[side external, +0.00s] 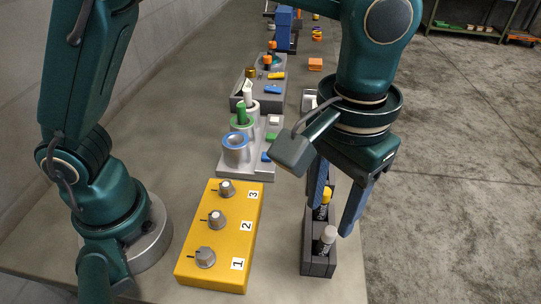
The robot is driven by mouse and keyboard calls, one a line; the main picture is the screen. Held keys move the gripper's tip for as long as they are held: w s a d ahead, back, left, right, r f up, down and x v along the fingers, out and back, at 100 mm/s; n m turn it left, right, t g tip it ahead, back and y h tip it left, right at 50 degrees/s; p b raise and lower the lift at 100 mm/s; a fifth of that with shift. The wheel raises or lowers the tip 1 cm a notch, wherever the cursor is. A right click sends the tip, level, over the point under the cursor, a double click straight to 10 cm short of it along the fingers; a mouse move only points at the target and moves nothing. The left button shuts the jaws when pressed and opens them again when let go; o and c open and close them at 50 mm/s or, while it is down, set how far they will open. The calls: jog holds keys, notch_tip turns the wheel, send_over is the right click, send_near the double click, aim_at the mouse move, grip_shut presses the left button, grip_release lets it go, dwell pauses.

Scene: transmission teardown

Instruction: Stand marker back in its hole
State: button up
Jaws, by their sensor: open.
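A dark marker holder (319,264) stands near the front right edge of the table. A marker with a yellow cap (325,196) is upright or nearly so at the holder, with its dark body low between my fingers. A marker with a grey-white cap (328,236) stands in the front part of the holder. My gripper (332,217) is above the holder with its blue fingers pointing down. It is open, one finger on each side of the yellow-capped marker. I cannot tell whether the fingers touch it. The holder's holes and the lower marker ends are hidden.
A yellow box (215,270) with several knobs and numbers 1 to 3 lies left of the holder. A grey fixture (232,169) with ringed cylinders and coloured blocks stands behind it. More parts line the bench further back. Bare table lies between box and holder.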

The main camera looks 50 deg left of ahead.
notch_tip(320, 180, up, 7)
jog(key=s+a+r+t+h, duration=0.1)
jog(key=a+r+t, duration=0.15)
jog(key=a, duration=0.85)
jog(key=s+a+f+t+y, duration=0.1)
jog(key=s+a+f+t, duration=0.2)
jog(key=s+a+f, duration=0.2)
jog(key=a+f, duration=0.1)
jog(key=a, duration=0.1)
jog(key=shift+s+a+f, duration=0.15)
jog(key=shift+s+a, duration=0.2)
jog(key=shift+s, duration=0.05)
dwell(0.6)
